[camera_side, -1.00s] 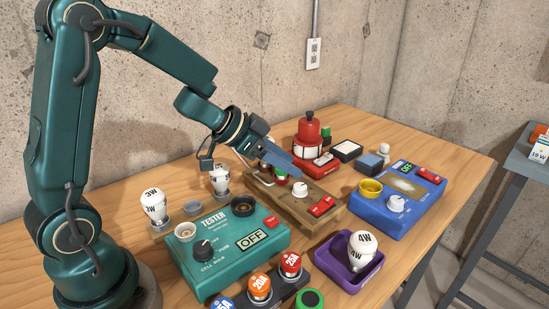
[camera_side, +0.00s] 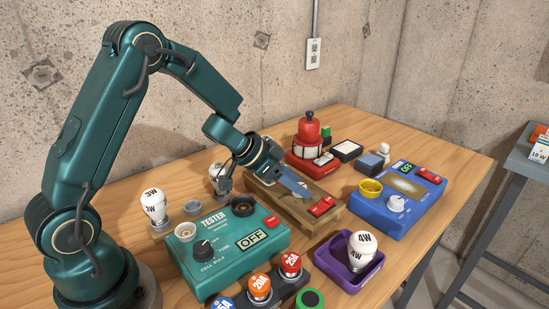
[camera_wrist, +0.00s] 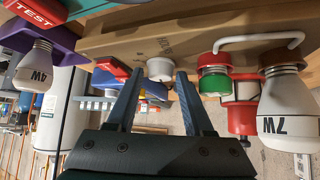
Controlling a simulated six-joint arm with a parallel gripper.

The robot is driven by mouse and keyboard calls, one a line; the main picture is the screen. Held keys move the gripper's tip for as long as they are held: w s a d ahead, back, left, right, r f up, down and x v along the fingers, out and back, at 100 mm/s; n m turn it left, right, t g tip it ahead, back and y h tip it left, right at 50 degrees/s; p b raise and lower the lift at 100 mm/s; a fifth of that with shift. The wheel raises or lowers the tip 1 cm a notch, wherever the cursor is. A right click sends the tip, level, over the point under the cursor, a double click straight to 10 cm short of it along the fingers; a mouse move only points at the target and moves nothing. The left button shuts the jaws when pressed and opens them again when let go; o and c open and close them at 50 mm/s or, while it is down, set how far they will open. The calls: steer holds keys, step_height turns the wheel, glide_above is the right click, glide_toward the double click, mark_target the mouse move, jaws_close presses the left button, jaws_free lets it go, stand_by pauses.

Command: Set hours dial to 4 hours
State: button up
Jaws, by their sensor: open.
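The hours dial is a white round knob (camera_wrist: 160,68) on the wooden timer board (camera_wrist: 100,38), in the middle of the wrist view. Faint lettering is on the board beside it. My gripper (camera_wrist: 159,73) is open, with one fingertip on each side of the knob. I cannot tell whether the fingers touch it, nor which number the dial points to. In the side view my gripper (camera_side: 303,189) is low over the board (camera_side: 331,214), and its blue finger hides the knob. A red switch (camera_side: 322,206) is on the board just right of the fingertips.
The green tester (camera_side: 223,262) stands in front left of the board, a purple tray (camera_side: 330,266) with a 4W bulb in front, a blue box (camera_side: 382,219) at right and a red lantern (camera_side: 308,140) behind.

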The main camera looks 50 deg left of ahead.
jaws_close()
steer(key=shift+w+a+m+g+h, duration=0.15)
steer(key=shift+m+g+h, duration=0.55)
steer(key=shift+m+h, duration=0.6)
jaws_free()
